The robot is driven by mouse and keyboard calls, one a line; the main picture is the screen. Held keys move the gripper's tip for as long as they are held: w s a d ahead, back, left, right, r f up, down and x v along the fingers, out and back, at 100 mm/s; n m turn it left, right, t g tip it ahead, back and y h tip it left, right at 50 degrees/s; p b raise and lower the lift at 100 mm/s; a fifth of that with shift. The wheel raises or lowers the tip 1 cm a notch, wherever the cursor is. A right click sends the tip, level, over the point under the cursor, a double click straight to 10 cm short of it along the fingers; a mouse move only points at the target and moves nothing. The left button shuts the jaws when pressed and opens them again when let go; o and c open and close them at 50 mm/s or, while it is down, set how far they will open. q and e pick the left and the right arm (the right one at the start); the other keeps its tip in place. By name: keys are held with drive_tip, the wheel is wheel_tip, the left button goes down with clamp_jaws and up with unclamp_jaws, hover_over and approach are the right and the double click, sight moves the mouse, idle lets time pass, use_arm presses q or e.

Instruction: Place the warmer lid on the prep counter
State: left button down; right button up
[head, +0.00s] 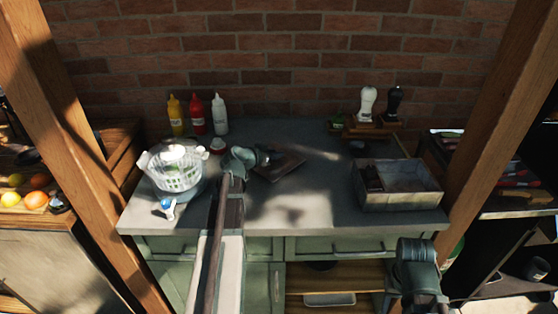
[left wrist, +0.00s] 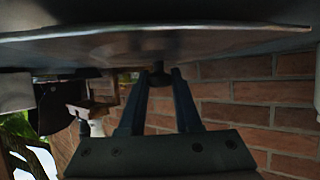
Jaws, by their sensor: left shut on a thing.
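The warmer lid (head: 284,168) is a dark, flat, roughly rectangular plate over the middle of the grey prep counter (head: 300,212). My left gripper (head: 266,157) is shut on the lid's small knob; its arm hides part of the lid. In the left wrist view, which looks upside down, the lid (left wrist: 160,43) spans the top and the dark knob (left wrist: 158,75) sits between the fingertips (left wrist: 158,78). I cannot tell whether the lid touches the counter or hangs just above it. My right arm shows at the lower right, but its gripper does not show.
A salad spinner (head: 177,170) stands at the counter's left, with yellow, red and white bottles (head: 198,115) behind. A metal bin (head: 399,188) stands at the right. White and black mills (head: 367,103) are at the back right. The front middle of the counter is clear.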

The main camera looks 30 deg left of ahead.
use_arm(q)
drive_tip(key=shift+f, duration=0.5)
drive_tip(key=shift+r, duration=0.1)
drive_tip(key=shift+s, duration=0.1)
drive_tip(key=c, duration=0.6)
unclamp_jaws()
use_arm(e)
drive_tip(key=shift+w+d+f, duration=0.15)
drive_tip(key=shift+d+f, duration=0.05)
drive_tip(key=shift+f, duration=0.3)
use_arm(q)
drive_tip(key=shift+r, duration=0.2)
drive_tip(key=p+v, duration=0.5)
drive_tip(key=v, duration=0.5)
drive_tip(key=shift+s+r, duration=0.1)
drive_tip(key=shift+s, duration=0.15)
drive_tip(key=shift+s+r, duration=0.15)
drive_tip(key=shift+s, duration=0.45)
use_arm(e)
drive_tip(key=shift+r, duration=2.75)
